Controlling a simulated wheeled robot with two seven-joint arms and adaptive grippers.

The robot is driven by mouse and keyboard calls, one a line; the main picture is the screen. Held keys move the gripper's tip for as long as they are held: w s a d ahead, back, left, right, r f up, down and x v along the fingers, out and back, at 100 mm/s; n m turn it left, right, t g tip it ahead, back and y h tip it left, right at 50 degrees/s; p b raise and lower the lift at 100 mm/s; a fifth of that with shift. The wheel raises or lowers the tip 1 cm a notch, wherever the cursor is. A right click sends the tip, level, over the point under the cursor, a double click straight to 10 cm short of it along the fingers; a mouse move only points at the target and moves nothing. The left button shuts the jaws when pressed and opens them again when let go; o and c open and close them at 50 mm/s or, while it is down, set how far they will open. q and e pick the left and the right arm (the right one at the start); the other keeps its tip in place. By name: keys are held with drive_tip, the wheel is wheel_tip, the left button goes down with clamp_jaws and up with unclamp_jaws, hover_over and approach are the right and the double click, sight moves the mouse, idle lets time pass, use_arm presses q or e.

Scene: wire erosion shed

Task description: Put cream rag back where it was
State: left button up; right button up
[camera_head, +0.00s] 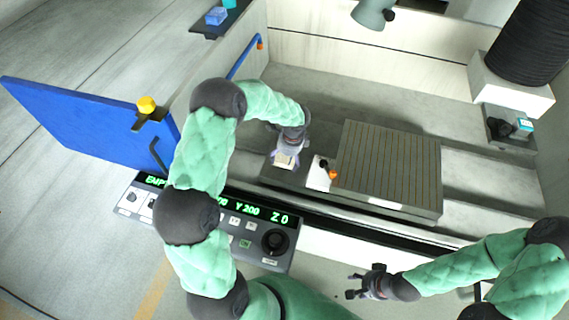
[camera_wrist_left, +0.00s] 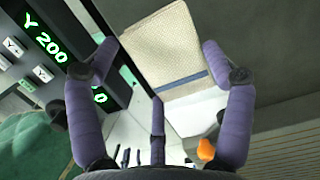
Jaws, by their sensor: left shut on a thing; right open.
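The cream rag (camera_head: 284,160) is a folded pale cloth with a dark blue stripe near one edge. My left gripper (camera_head: 286,152) is shut on it, inside the machine, left of the slotted table. In the left wrist view the rag (camera_wrist_left: 165,42) lies between the purple fingers of my left gripper (camera_wrist_left: 158,62). I cannot tell whether the rag touches the surface below. My right gripper (camera_head: 362,284) is open and empty at the lower right, in front of the machine.
A white block (camera_head: 318,175) with an orange knob (camera_head: 333,175) sits between the rag and the slotted table (camera_head: 390,165). The control panel (camera_head: 262,228) is in front. A blue door (camera_head: 90,120) stands open at left. A shelf (camera_head: 204,30) holds a blue item (camera_head: 216,16).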

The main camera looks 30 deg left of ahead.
sight(286, 159)
use_arm(q)
drive_tip(key=shift+w+a+f, duration=0.2)
drive_tip(key=shift+a+f, duration=0.1)
drive_tip(key=shift+f, duration=0.2)
drive_tip(key=shift+w+f, duration=0.1)
drive_tip(key=shift+f, duration=1.45)
drive_tip(key=shift+f+b, duration=0.1)
drive_tip(key=shift+b, duration=0.25)
drive_tip(key=o, duration=1)
